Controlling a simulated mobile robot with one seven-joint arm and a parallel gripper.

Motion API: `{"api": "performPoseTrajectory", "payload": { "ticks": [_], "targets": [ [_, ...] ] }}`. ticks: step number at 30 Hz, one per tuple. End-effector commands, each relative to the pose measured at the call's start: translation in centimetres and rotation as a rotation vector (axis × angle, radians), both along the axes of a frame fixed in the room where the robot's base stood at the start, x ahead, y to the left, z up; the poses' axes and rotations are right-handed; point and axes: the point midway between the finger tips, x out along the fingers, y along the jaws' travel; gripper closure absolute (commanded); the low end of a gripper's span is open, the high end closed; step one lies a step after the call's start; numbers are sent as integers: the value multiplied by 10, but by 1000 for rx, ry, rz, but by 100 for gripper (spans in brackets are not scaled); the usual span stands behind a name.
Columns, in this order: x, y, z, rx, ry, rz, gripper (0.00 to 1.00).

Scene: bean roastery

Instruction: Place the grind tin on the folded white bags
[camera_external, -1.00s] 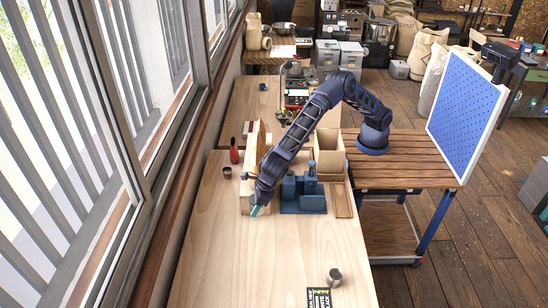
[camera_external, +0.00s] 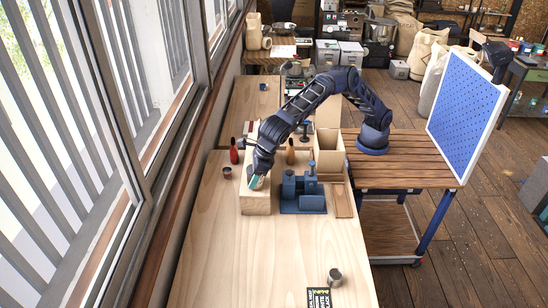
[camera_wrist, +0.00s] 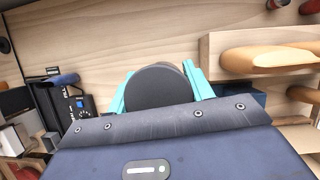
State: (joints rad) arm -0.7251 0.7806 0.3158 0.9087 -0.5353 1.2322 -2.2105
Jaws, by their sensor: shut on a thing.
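My gripper (camera_external: 255,183) has teal fingers and hangs over the left part of the counter, by the pale wooden block (camera_external: 256,204). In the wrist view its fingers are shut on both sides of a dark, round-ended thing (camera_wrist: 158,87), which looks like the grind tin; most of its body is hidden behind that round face. In the external view the arm hides most of what I hold. A flat white thing (camera_external: 283,51) lies on the far table; I cannot tell whether it is the folded white bags.
A blue stand (camera_external: 304,203) and an open wooden box (camera_external: 330,152) are right of my gripper. A red bottle (camera_external: 234,152) and small dark red cup (camera_external: 227,172) are to the left. A metal cup (camera_external: 335,276) stands near. The front counter (camera_external: 225,260) is mostly clear.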

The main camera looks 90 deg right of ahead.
Motion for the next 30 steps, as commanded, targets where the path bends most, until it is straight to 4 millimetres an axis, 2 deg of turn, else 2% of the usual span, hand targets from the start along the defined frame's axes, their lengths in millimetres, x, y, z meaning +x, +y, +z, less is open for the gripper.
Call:
{"api": "performPoseTrajectory", "payload": {
  "ticks": [3, 8, 17, 23, 26, 30],
  "targets": [
    [0, 0, 22, 2, -1, -1, 72],
    [0, 1, 47, 2, -1, 0, 72],
    [32, -40, 48, -1, 0, -65, 72],
    [59, -76, 48, -2, 0, -124, 72],
    [77, -104, 48, -4, -1, -166, 72],
    [106, -153, 49, -5, -3, -242, 72]
  ]
}}
